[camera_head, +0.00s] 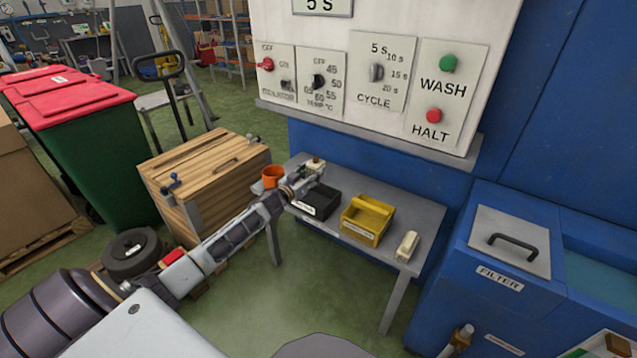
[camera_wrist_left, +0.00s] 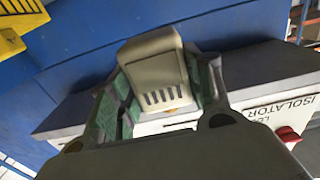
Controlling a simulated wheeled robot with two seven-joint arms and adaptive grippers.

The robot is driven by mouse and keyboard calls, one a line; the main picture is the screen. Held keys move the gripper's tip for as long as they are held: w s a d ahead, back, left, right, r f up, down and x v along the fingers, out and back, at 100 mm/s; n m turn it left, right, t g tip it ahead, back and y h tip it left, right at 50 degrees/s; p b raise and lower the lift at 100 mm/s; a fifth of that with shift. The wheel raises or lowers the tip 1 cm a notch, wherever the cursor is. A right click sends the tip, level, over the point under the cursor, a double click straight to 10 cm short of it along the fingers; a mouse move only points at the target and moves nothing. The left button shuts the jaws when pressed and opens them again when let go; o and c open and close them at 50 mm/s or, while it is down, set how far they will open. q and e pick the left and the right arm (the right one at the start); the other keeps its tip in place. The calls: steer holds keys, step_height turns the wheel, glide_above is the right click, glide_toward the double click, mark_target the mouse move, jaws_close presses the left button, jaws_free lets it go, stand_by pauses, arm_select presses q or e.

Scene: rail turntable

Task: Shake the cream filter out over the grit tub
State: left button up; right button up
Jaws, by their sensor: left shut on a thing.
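My left gripper (camera_head: 308,173) is shut on a cream filter (camera_head: 316,163), held above the back left of the grey table. In the left wrist view the cream filter (camera_wrist_left: 152,70) sits between the green finger pads, its dark slots facing the camera. A black tub (camera_head: 320,202) stands on the table just below and beside the gripper. A yellow tub (camera_head: 368,222) stands to its right. Both tubs have labels too small to read, so I cannot tell which is the grit tub. My right gripper is not in view.
An orange cup (camera_head: 272,176) is left of the gripper. A second cream block (camera_head: 407,245) lies at the right of the grey table (camera_head: 417,220). The control panel (camera_head: 375,80) overhangs behind. A wooden crate (camera_head: 205,172) stands left, a blue filter cabinet (camera_head: 500,285) right.

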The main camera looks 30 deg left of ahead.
arm_select(q)
steer(key=shift+w+a+r+b, duration=0.1)
steer(key=shift+w+a+b, duration=0.1)
steer(key=shift+a, duration=0.3)
steer(key=shift+w+a+r+b, duration=0.1)
steer(key=shift+w+a+b, duration=0.05)
steer(key=shift+a, duration=0.35)
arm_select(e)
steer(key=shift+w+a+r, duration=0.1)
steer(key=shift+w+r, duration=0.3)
arm_select(q)
steer(key=shift+n, duration=0.3)
